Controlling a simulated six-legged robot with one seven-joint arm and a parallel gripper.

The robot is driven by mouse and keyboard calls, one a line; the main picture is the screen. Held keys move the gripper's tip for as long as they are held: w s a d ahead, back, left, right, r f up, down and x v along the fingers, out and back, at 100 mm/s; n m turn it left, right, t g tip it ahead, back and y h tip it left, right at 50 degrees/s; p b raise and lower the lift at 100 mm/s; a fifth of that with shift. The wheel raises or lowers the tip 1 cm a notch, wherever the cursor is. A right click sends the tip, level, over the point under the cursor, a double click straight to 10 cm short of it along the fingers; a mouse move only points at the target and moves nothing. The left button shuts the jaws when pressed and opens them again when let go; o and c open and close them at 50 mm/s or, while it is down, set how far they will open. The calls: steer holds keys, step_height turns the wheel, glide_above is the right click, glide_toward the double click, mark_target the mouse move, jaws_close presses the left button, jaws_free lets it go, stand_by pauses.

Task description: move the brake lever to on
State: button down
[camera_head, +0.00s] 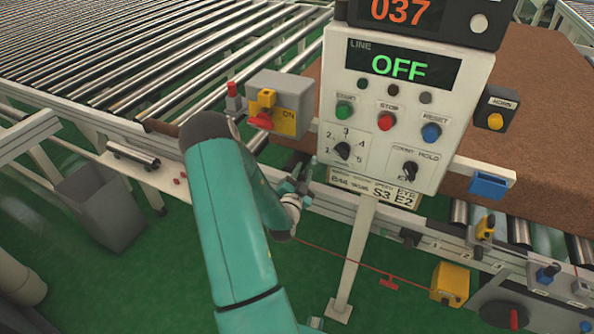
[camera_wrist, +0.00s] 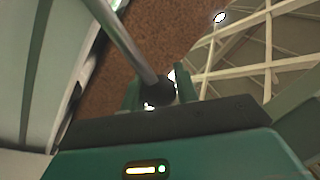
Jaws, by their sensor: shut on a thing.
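The brake lever shows in the wrist view as a metal rod (camera_wrist: 128,40) ending in a dark round knob (camera_wrist: 158,92). My gripper (camera_wrist: 160,95) is shut on this knob, with one teal finger on each side. In the head view my gripper (camera_head: 293,193) is low and left of the control panel's post, partly behind my teal arm. The lever cannot be made out there, and no brake on/off marking is readable.
The control panel (camera_head: 452,178) shows LINE OFF (camera_head: 400,65). A grey switch box (camera_head: 290,90) marked ON stands to its left. A brown mattress (camera_head: 545,100) lies behind on the roller conveyor (camera_head: 130,50). A red cord (camera_head: 335,255) runs low to a yellow box (camera_head: 450,284).

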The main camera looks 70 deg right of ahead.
steer(key=shift+s+f, duration=0.2)
steer(key=c, duration=1.1)
jaws_free()
steer(key=shift+o, duration=0.2)
steer(key=shift+w+a, duration=0.1)
steer(key=shift+a, duration=0.05)
steer(key=a+f, duration=0.2)
steer(key=a, duration=1.1)
steer(key=shift+w+a, duration=0.2)
steer(key=shift+w, duration=0.1)
